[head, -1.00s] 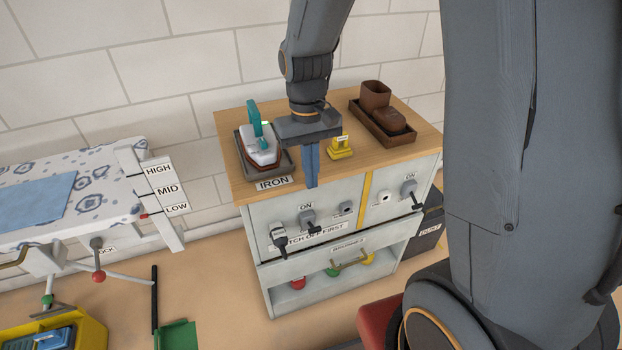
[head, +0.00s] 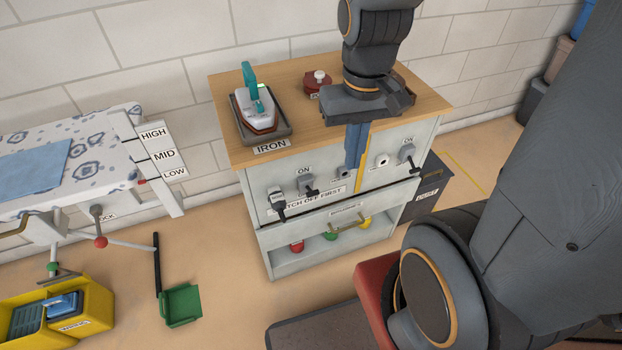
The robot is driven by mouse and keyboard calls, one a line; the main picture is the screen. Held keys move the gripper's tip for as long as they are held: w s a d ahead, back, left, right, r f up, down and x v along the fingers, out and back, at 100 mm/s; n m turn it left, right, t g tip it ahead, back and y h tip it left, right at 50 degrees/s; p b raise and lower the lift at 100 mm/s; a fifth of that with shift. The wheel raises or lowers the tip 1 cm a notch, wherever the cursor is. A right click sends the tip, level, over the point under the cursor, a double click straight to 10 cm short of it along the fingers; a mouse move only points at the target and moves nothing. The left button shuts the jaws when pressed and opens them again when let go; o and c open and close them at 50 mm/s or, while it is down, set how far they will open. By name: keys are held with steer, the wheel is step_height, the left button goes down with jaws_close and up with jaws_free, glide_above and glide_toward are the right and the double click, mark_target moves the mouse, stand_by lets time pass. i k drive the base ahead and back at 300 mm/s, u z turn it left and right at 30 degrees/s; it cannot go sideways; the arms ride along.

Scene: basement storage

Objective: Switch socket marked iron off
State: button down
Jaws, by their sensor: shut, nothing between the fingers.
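On the cabinet's front panel (head: 262,176), the left part holds a plug-like fitting (head: 277,198) and a dark lever switch (head: 307,185) under an ON label. A small socket (head: 344,174) is to their right, partly behind my fingers. The small labels by the sockets are too small to read. My gripper (head: 351,166) points down in front of the panel, fingers together and empty, right of the lever switch. The iron (head: 256,108), with a teal handle, stands on a tray above the IRON label (head: 271,146).
A yellow strip (head: 363,165) divides the panel; to its right are another socket (head: 383,160) and an ON switch (head: 407,151). An ironing board (head: 95,165) stands left, a green dustpan (head: 181,305) on the floor.

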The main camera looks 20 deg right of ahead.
mark_target(310, 193)
steer(key=k, duration=1.35)
steer(key=u, duration=0.65)
steer(key=i, duration=1.5)
steer(key=z, duration=0.55)
